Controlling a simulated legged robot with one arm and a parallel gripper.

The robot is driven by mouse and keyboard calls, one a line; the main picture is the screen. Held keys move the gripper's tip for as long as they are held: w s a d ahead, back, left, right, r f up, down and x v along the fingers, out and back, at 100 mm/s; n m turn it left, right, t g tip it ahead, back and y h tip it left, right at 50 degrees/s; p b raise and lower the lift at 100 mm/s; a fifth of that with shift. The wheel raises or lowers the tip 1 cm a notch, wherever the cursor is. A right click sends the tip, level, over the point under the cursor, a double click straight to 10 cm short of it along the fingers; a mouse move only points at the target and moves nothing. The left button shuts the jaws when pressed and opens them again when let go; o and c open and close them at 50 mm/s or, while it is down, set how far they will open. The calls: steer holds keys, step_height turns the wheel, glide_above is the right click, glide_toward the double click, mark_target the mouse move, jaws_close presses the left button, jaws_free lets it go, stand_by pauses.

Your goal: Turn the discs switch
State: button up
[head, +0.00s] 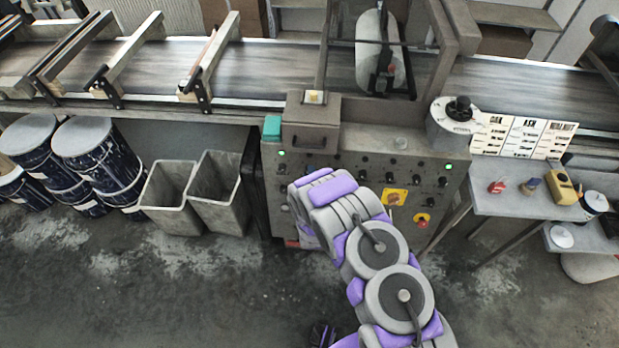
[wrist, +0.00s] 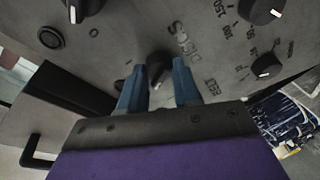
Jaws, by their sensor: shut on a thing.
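The discs switch (wrist: 159,64) is a small black knob on the grey control panel (wrist: 215,45), beside lettering that reads DISCS upside down in the wrist view. My gripper (wrist: 158,72) has blue fingers, one on each side of the knob, and is shut on it. The marks beside the knob are partly covered by the fingers. In the head view the control panel (head: 350,165) stands in the middle under the conveyor. My arm reaches its lower left part there, and hides both gripper and switch.
Other black knobs (wrist: 262,68) and a round button (wrist: 51,38) sit close to my fingers. In the head view, grey bins (head: 216,195) and dark drums (head: 95,155) stand left, and a side table (head: 525,185) stands right. The floor in front is clear.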

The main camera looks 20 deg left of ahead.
steer(key=shift+s+a+n, duration=0.1)
steer(key=shift+a+n, duration=0.1)
steer(key=shift+n, duration=0.4)
steer(key=o, duration=1)
steer(key=shift+a+f, duration=0.1)
steer(key=shift+a, duration=0.05)
steer(key=shift+o, duration=0.2)
steer(key=p+v, duration=0.2)
steer(key=v, duration=1.5)
steer(key=shift+p, duration=0.4)
